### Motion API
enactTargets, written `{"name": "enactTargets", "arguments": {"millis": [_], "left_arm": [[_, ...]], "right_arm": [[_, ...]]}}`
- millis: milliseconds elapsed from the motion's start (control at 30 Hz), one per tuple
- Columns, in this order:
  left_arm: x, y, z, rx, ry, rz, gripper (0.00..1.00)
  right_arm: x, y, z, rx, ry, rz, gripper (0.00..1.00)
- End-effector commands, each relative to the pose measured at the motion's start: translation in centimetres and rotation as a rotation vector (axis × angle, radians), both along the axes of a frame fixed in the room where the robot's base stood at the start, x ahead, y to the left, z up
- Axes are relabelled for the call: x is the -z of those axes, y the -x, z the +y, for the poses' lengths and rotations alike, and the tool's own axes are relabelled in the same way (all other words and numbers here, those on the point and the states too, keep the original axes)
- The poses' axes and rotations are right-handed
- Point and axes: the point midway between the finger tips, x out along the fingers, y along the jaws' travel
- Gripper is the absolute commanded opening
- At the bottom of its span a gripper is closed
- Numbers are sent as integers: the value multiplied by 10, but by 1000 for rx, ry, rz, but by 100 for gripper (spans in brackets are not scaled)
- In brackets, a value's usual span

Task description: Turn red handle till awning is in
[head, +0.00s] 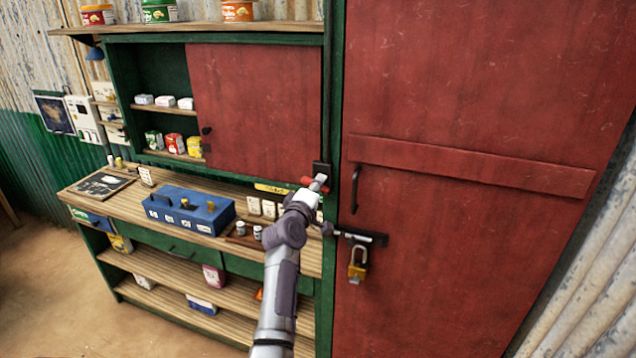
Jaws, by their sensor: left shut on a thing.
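The red handle (307,181) shows as a small red piece by the dark green post, left of the large red door. My left gripper (319,182) is at the handle and shut on it. The gripper and wrist cover part of the handle and its crank. A dark bracket (321,169) is on the post just above the handle. The awning cannot be seen in this view. My right gripper is not in view.
The red door (440,250) with a brass padlock (357,264) and bolt is close right of my arm. The wooden counter (135,197) holds a blue box (190,212) and small goods. A red sliding panel (258,105) is above. Open floor lies at the lower left.

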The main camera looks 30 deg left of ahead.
Motion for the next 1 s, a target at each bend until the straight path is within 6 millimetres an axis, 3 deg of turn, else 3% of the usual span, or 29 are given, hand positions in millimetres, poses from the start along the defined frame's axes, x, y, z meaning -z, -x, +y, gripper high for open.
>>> {"name": "enactTargets", "arguments": {"millis": [400,1000], "left_arm": [[0,0,0,0,208,-47,0],[0,0,0,-1,261,-60,0]], "right_arm": [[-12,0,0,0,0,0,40],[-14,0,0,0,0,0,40]]}}
